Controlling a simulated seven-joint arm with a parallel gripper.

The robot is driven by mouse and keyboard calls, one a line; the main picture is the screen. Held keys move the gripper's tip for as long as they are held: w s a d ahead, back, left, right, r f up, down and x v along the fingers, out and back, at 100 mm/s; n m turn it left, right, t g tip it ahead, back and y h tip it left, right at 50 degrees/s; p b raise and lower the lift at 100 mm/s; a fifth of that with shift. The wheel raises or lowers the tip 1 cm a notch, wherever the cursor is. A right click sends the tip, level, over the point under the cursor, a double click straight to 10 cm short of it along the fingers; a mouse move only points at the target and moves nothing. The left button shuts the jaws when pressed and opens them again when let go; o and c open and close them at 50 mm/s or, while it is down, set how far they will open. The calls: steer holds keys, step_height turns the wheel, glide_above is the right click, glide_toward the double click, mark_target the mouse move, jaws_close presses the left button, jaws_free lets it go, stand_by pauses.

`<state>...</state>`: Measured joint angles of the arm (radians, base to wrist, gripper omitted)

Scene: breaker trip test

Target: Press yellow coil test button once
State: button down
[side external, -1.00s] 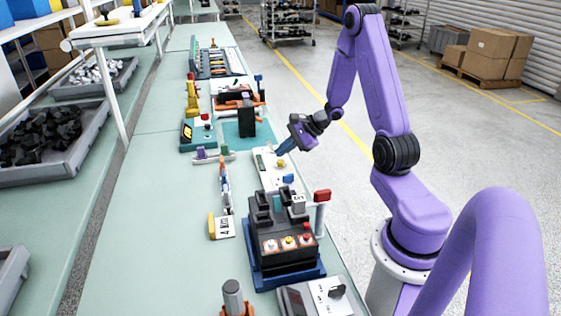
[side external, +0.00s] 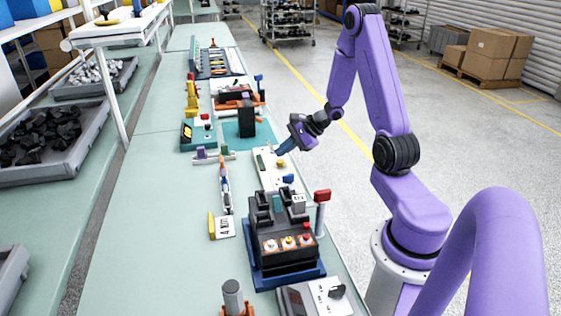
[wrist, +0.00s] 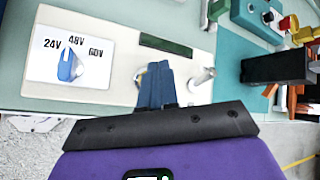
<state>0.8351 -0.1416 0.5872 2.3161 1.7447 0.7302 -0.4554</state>
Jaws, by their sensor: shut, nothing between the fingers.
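A white test panel (side external: 268,176) lies on the bench, with a yellow button (side external: 281,163) and a blue knob (side external: 288,178). My gripper (side external: 280,151) is shut and empty, its blue fingertips low over the panel close to the yellow button. In the wrist view the shut fingertips (wrist: 157,66) hide most of the button; a small yellowish edge (wrist: 139,78) shows at their left. I cannot tell whether they touch it. The blue knob also shows in the wrist view (wrist: 70,64) on a label reading 24V, 48V and 60V.
A dark green window (wrist: 165,46) and a silver lever (wrist: 203,76) sit on the panel near my fingers. A black breaker block (side external: 285,240) with white, yellow and red buttons stands nearer the camera.

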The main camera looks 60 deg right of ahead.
mark_target(283, 161)
steer(key=shift+f, duration=0.2)
stand_by(0.4)
steer(key=shift+f, duration=0.25)
steer(key=shift+f, duration=0.5)
stand_by(0.8)
steer(key=shift+r, duration=0.95)
steer(key=shift+r, duration=2.5)
